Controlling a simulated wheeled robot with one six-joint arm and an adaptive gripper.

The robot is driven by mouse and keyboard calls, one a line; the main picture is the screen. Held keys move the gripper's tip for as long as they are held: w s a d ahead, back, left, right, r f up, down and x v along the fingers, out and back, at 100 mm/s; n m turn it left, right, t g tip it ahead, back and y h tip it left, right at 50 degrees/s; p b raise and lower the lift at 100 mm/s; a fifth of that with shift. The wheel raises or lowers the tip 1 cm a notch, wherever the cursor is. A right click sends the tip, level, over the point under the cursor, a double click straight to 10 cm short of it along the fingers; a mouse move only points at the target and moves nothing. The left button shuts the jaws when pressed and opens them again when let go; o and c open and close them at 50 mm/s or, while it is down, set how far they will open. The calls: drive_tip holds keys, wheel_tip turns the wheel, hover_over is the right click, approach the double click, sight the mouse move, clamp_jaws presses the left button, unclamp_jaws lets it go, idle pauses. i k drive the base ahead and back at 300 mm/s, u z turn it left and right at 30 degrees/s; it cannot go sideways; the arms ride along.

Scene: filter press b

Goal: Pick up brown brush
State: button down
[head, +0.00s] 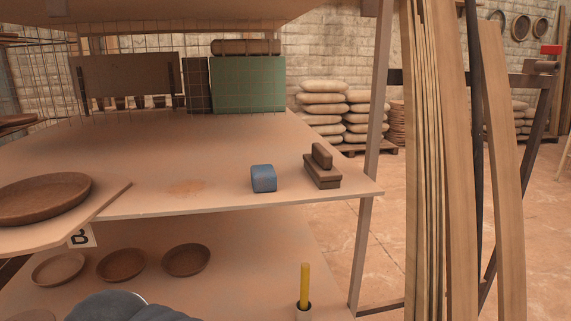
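The brown brush (322,176) sits on the upper shelf board (225,200) near its right front corner. It has a flat dark brown base and a raised block-like handle on top, and it lies at a slant to the shelf edge. Nothing covers it from this view. My gripper is not in view, so I cannot see its distance from the brush or whether it is open or shut.
A blue block (263,179) stands just left of the brush. A brown dish (45,197) is on the left. A shelf post (367,230) and leaning planks (430,150) stand to the right. Below are bowls (186,259) and a yellow stick (304,280).

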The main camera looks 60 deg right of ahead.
sight(319, 164)
drive_tip(key=z, duration=0.65)
drive_tip(key=k, duration=0.15)
drive_tip(key=z, duration=1.6)
